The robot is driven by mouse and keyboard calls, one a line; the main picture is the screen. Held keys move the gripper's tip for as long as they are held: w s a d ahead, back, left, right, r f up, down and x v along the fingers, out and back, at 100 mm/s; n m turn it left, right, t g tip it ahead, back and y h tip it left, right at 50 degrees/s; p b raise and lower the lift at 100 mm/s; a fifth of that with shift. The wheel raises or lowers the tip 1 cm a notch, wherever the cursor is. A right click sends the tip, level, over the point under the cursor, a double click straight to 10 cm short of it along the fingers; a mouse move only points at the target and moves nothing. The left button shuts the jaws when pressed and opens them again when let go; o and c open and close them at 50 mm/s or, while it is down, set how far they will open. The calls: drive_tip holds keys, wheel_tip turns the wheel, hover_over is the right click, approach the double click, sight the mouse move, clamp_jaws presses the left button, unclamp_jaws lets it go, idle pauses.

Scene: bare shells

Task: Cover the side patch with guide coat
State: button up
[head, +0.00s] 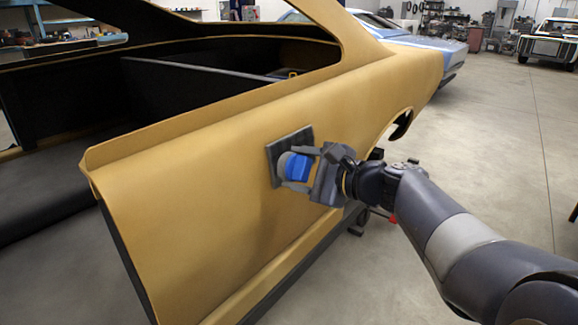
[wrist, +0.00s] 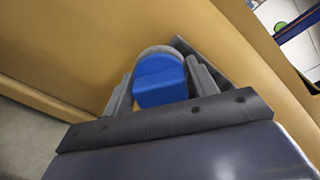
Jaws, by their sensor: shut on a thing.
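The yellow-tan car shell (head: 215,135) fills the left and middle of the head view. A dark grey square patch (head: 275,153) is on its side panel. My gripper (head: 290,170) is at the patch, shut on a blue block with a grey rounded pad (head: 299,168). The pad faces the panel and hides part of the patch; I cannot tell whether it touches. In the wrist view the blue block (wrist: 160,85) sits between the grey fingers, with the yellow panel (wrist: 70,50) behind. A dark strip of the patch (wrist: 195,55) shows beyond the right finger.
The shell's open window and interior (head: 190,85) lie left of my gripper. A wheel-arch opening (head: 398,125) is to the right. A blue car (head: 425,48) stands behind, and a white vehicle (head: 550,40) stands far right. The concrete floor (head: 500,150) at right is mostly clear.

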sight(307, 170)
drive_tip(key=shift+s+d+r, duration=0.1)
drive_tip(key=shift+s+d, duration=0.4)
drive_tip(key=shift+d, duration=0.05)
drive_tip(key=shift+d, duration=0.1)
drive_tip(key=shift+v, duration=1.45)
